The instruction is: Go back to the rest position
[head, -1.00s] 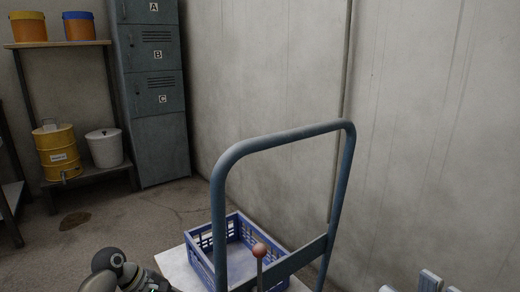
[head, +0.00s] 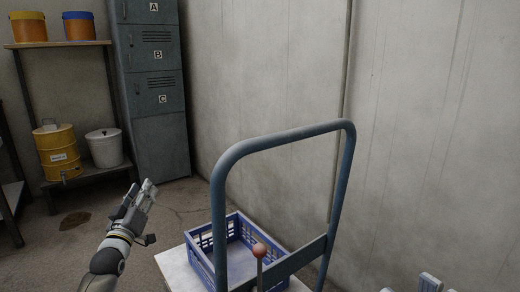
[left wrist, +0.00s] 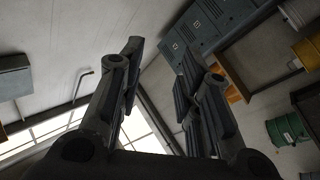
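My left gripper (head: 142,190) is raised at the left of the head view, left of the blue crate and apart from it. In the left wrist view its two dark fingers (left wrist: 155,85) stand apart with an empty gap between them. It holds nothing. Pale grey pieces (head: 430,282) show at the bottom right edge of the head view. They may be part of my right gripper, but they are cut off and I cannot tell its state.
A blue crate (head: 205,240) sits on a pale platform (head: 176,268) behind a blue-grey tubular handle (head: 290,137). A red-knobbed rod (head: 259,251) stands before it. Grey lockers (head: 155,100), a yellow drum (head: 58,153) and a white bucket (head: 104,148) stand farther back.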

